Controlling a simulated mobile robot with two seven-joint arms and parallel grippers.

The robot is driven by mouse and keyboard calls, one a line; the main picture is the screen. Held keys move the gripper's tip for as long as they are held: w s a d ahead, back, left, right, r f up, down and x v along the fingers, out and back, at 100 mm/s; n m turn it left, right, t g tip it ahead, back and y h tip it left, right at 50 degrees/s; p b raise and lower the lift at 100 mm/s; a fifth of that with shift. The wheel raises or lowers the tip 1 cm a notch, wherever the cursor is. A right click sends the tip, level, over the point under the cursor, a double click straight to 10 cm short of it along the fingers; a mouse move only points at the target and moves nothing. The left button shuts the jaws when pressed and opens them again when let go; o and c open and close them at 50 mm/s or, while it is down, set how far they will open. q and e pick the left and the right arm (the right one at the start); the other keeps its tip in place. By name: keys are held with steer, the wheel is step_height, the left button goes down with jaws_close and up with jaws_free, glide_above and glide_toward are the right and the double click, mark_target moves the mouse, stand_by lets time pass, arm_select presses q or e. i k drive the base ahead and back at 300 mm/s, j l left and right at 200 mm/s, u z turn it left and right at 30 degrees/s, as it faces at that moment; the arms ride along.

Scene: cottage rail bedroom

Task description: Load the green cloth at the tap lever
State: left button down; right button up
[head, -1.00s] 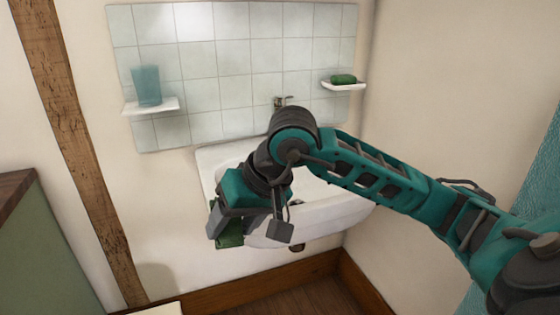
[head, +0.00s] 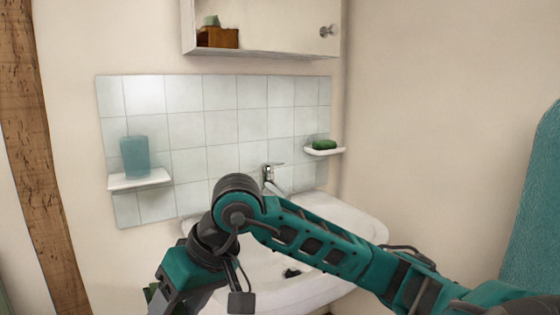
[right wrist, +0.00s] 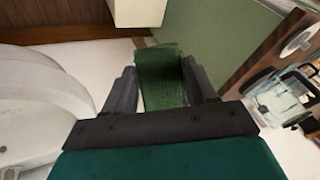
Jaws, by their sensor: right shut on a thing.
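The green cloth (right wrist: 161,80) is held between the two fingers of my right gripper (right wrist: 160,88) in the right wrist view. A small green bit of it shows at the bottom left of the head view, mostly hidden by my right arm. The chrome tap (head: 268,176) with its lever on top stands at the back of the white basin (head: 345,222), behind my right arm in the head view. My right gripper is in front and to the left of the basin, apart from the tap. My left gripper is not in view.
A blue-green cup (head: 135,157) stands on a small left shelf (head: 140,180). A green soap (head: 324,145) lies on a right shelf (head: 325,152). A wall cabinet (head: 270,40) hangs above the tiles. A teal towel (head: 535,215) hangs at the right.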

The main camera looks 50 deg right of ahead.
mark_target(266, 167)
steer(key=z, duration=2.3)
